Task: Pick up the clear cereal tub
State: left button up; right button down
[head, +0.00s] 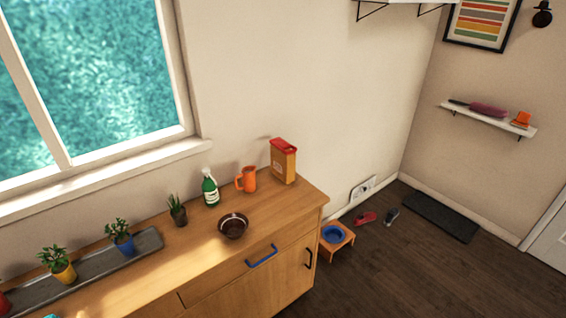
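A cereal tub (283,163) stands upright at the far right end of the wooden counter, near the wall. It has a red lid and an orange-tan body with a pale mark on its front; the body looks filled rather than plainly clear. Nothing touches it. Neither of my grippers shows in the head view.
An orange jug (247,180), a green bottle (210,188) and a dark bowl (233,226) stand left of the tub on the counter (190,249). Potted plants and a grey tray (148,240) are farther left. A small orange stool (347,238) is on the floor.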

aim_at(283, 154)
jog(key=z, duration=1.3)
jog(key=i, duration=1.55)
jog(key=z, duration=0.65)
jog(key=i, duration=0.3)
jog(key=u, duration=3.65)
